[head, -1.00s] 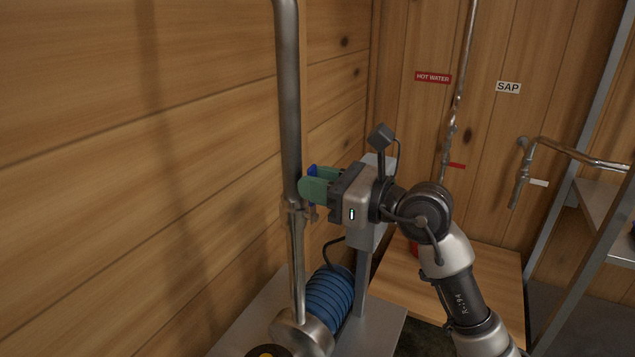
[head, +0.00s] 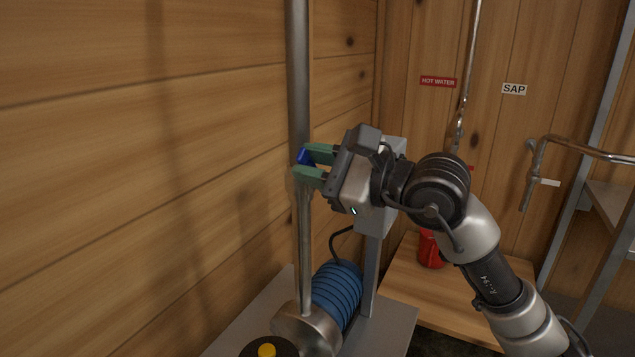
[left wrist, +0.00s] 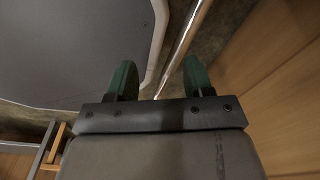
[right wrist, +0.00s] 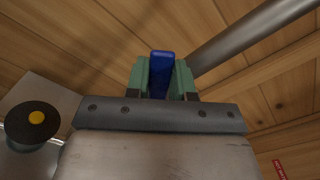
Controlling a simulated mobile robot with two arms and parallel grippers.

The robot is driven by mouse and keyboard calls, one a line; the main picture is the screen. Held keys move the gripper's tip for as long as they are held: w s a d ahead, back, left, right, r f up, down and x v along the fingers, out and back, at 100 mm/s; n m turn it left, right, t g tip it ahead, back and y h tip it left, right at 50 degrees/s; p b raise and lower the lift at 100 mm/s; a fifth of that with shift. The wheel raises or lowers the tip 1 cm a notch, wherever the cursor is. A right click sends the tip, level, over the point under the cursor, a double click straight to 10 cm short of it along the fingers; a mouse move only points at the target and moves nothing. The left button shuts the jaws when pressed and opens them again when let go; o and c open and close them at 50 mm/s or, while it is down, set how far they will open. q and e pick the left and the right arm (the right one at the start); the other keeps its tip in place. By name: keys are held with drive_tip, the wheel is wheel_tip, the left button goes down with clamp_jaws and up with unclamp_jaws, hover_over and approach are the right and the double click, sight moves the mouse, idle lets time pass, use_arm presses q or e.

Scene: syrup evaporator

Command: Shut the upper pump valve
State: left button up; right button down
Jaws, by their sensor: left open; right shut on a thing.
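The upper pump valve's blue handle (head: 305,156) is at the vertical steel pipe (head: 298,80) above the blue pump (head: 337,296). My right gripper (head: 311,164) is shut on the handle, with its green fingers at the pipe. The right wrist view shows the blue handle (right wrist: 161,72) between the two green fingers (right wrist: 161,78), with the pipe (right wrist: 250,38) running off to the upper right. The valve body is mostly hidden behind the fingers. My left gripper (left wrist: 159,82) is open and empty, away from the valve.
The wooden wall (head: 220,130) is close behind the pipe. A grey box (head: 393,150) on a post stands just behind my right gripper. A red container (head: 431,250) is on a wooden table (head: 445,290). A metal shelf is at the right.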

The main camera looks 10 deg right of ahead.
use_arm(q)
wheel_tip(320, 180, down, 6)
drive_tip(key=b, duration=0.5)
use_arm(e)
drive_tip(key=f+n, duration=0.1)
drive_tip(key=s+f+n+b, duration=0.1)
drive_tip(key=n, duration=0.1)
drive_tip(key=a+n, duration=0.1)
drive_tip(key=n, duration=0.1)
drive_tip(key=shift+s+f+b, duration=0.25)
drive_tip(key=shift+f+b, duration=0.1)
drive_tip(key=shift+f, duration=0.05)
use_arm(q)
drive_tip(key=w+d+r+t+b, duration=0.15)
drive_tip(key=w+r, duration=0.35)
drive_tip(key=w, duration=0.7)
drive_tip(key=w+d+r+b, duration=0.1)
drive_tip(key=w+r+b, duration=0.3)
drive_tip(key=r, duration=0.9)
drive_tip(key=shift+w+d, duration=0.4)
drive_tip(key=shift+w, duration=0.95)
use_arm(e)
drive_tip(key=shift+s+a+f+n, duration=0.15)
drive_tip(key=shift+f+n, duration=0.5)
drive_tip(key=shift+n, duration=0.65)
drive_tip(key=shift+s+a+f+n, duration=0.1)
drive_tip(key=shift+f+n, duration=0.5)
drive_tip(key=shift+n, duration=0.7)
